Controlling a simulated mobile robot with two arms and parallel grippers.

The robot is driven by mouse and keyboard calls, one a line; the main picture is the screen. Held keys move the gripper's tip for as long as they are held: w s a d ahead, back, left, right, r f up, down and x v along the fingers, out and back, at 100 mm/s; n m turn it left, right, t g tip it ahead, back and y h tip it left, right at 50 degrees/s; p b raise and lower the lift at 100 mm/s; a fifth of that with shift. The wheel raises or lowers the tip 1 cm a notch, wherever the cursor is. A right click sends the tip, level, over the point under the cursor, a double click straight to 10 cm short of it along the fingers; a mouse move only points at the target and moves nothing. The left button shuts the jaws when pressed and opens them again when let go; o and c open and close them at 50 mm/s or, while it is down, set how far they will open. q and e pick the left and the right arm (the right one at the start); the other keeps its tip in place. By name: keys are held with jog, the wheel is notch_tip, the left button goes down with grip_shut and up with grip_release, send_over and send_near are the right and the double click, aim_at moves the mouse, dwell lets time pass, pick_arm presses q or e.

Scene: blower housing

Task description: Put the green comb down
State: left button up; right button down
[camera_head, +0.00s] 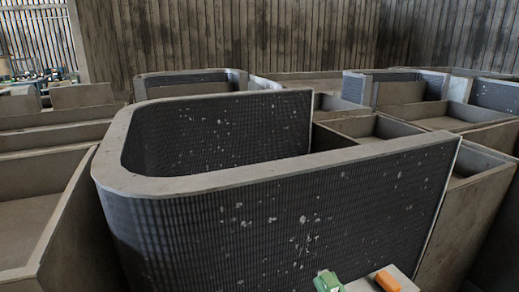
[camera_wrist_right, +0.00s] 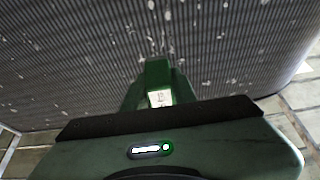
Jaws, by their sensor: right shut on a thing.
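My right gripper (camera_wrist_right: 158,95) shows in the wrist view as a dark green body with a black band and a small lit indicator. Its jaws are shut on a green piece, the green comb (camera_wrist_right: 157,75), of which only a small blocky part shows; a pale label sits just below it. The comb's teeth cannot be made out. In the head view, a small green and white part (camera_head: 327,282) shows at the bottom edge, in front of the dark ribbed panel; I cannot tell comb from gripper there. My left gripper is not in view.
A large rounded housing wall (camera_head: 300,215) with dark ribbed, speckled faces fills the middle. An orange block (camera_head: 387,281) sits on a grey piece at the bottom. Grey open-topped bins (camera_head: 40,225) stand left and right. Pale tiled floor (camera_wrist_right: 295,95) shows in the wrist view.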

aim_at(328, 279)
jog(key=r+p, duration=0.2)
jog(key=r, duration=0.1)
jog(key=shift+w+a+r+p, duration=0.2)
jog(key=shift+r+p, duration=0.1)
jog(key=shift+p, duration=0.1)
pick_arm(q)
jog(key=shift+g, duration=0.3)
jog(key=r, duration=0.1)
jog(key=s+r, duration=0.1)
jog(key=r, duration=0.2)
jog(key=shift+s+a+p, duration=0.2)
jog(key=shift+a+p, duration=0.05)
jog(key=shift+p, duration=0.15)
pick_arm(e)
jog(key=s+r+m+h, duration=0.2)
jog(key=s+h, duration=0.2)
jog(key=s, duration=0.4)
jog(key=s+d+r+m+t+h, duration=0.1)
jog(key=s+m+h, duration=0.1)
jog(key=s, duration=0.6)
jog(key=shift+s+d+r+h, duration=0.25)
jog(key=shift+s+r+h, duration=0.1)
jog(key=shift+h, duration=0.55)
